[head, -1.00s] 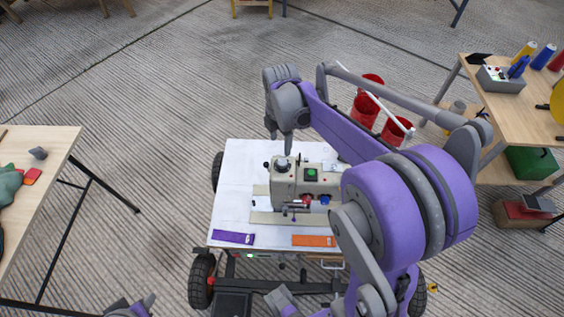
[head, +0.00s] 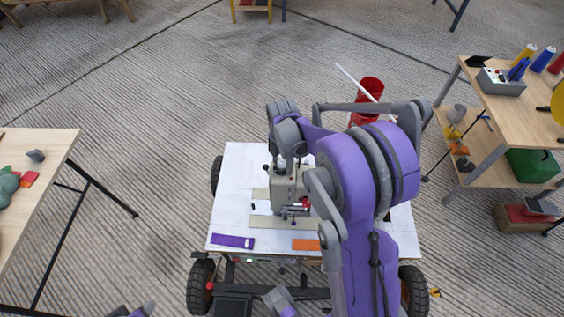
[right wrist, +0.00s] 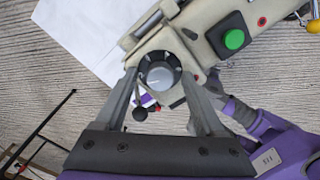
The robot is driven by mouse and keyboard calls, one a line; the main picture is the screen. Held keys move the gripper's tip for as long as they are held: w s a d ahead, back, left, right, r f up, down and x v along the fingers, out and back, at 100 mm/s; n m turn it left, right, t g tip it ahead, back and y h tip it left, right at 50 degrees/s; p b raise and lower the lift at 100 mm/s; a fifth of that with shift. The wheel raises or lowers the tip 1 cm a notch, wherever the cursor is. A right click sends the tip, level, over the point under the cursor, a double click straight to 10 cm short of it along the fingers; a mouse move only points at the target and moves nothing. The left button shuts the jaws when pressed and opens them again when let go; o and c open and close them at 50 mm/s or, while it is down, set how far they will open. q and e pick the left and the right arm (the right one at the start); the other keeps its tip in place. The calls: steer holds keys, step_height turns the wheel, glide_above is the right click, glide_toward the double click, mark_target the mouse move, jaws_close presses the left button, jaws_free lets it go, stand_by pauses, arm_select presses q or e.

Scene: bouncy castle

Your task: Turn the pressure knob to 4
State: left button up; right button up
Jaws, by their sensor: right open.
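The pressure knob (right wrist: 160,75) has a round grey face on a dark dial with pale marks, at the end of the sewing machine in the right wrist view. I cannot read the numbers. My right gripper (right wrist: 159,80) is open, with one finger on each side of the knob; I cannot tell whether they touch it. In the head view the right gripper (head: 288,160) is over the top of the sewing machine (head: 284,186), and the knob is not clear there. A grey and purple part at the bottom left may be my left gripper (head: 133,311), mostly cut off.
The machine stands on a white-topped wheeled cart (head: 232,205). A purple strip (head: 233,242) and an orange strip (head: 305,244) lie at its front edge. A black-ball lever (right wrist: 140,113) and a green button (right wrist: 233,39) are near the knob. Wooden tables stand left (head: 50,150) and right (head: 520,105).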

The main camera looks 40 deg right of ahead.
jaws_close()
stand_by(0.3)
steer(key=shift+m, duration=0.3)
steer(key=m+b, duration=0.1)
steer(key=m, duration=0.4)
steer(key=m+b, duration=0.1)
steer(key=m, duration=0.5)
steer(key=shift+m, duration=0.3)
steer(key=m, duration=0.6)
steer(key=shift+b, duration=0.35)
steer(key=m, duration=0.5)
steer(key=shift+m, duration=0.4)
